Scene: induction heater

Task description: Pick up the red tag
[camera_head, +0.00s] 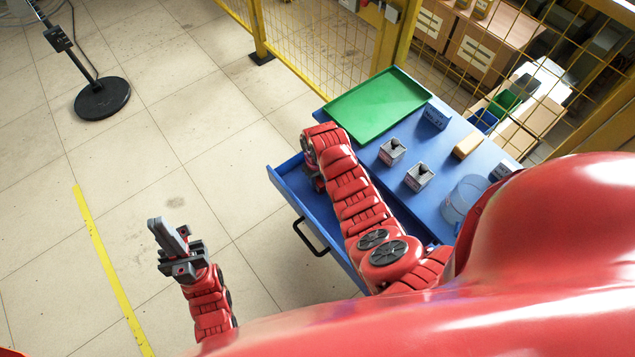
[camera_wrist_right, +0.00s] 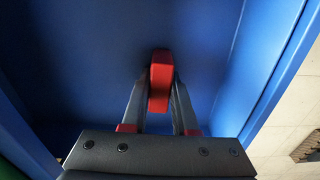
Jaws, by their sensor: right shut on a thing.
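The red tag (camera_wrist_right: 160,78) stands between the fingertips of my right gripper (camera_wrist_right: 160,95) in the right wrist view. The two grey fingers close in on it from both sides, inside the blue drawer (camera_wrist_right: 95,55). In the head view my right arm reaches over the open drawer (camera_head: 290,184), and its gripper (camera_head: 319,182) is mostly hidden under the wrist. The tag is hidden there. My left gripper (camera_head: 166,238) is over bare floor at the lower left, with nothing visible in it. I cannot tell whether its fingers are apart.
The drawer's black handle (camera_head: 308,238) sticks out over clear floor. A yellow mesh fence (camera_head: 320,50) stands behind.

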